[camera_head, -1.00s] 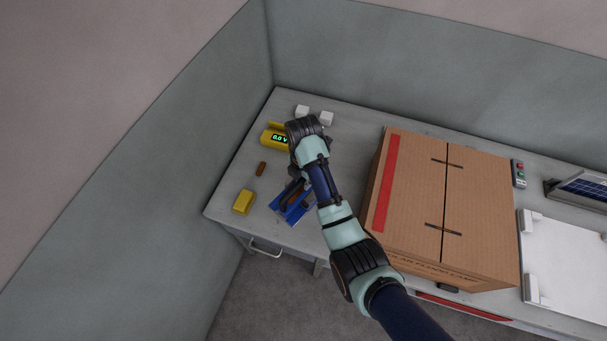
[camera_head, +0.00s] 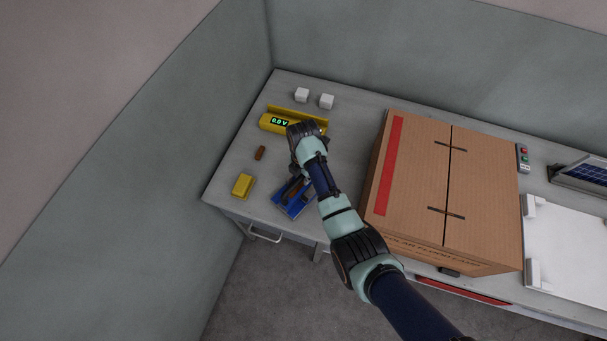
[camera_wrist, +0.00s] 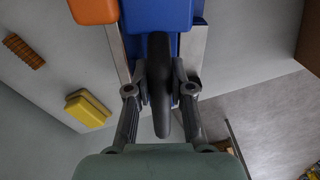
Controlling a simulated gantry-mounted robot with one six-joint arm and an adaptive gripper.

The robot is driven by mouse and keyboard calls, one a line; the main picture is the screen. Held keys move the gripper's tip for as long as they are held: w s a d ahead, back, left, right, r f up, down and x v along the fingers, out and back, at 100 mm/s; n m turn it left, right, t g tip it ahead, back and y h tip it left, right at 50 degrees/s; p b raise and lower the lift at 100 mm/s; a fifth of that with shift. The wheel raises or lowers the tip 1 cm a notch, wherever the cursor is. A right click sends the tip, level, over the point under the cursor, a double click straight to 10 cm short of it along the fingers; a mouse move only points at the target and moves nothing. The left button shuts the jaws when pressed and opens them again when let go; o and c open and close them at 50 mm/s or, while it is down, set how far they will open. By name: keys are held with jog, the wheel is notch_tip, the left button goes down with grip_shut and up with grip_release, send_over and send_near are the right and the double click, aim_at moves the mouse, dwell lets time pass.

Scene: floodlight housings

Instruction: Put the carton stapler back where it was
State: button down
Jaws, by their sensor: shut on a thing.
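The carton stapler shows in the wrist view as a long black handle (camera_wrist: 159,80) below a blue block with grey metal strips beside it. My gripper (camera_wrist: 160,90) is shut on the black handle, one finger on each side. In the head view my gripper (camera_head: 302,182) is at the blue item (camera_head: 291,207) near the table's front left, and my arm partly hides it. I cannot tell whether all the blue parts belong to the stapler or to a holder, nor whether the stapler touches what lies under it. An orange block (camera_wrist: 94,10) is beside the blue block.
A large carton (camera_head: 485,190) stands to the right. A wall borders the left.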

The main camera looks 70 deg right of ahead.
jog(key=c, duration=1)
grip_release()
jog(key=shift+f, duration=0.1)
jog(key=shift+c, duration=0.2)
notch_tip(320, 180, up, 12)
jog(key=p, duration=0.3)
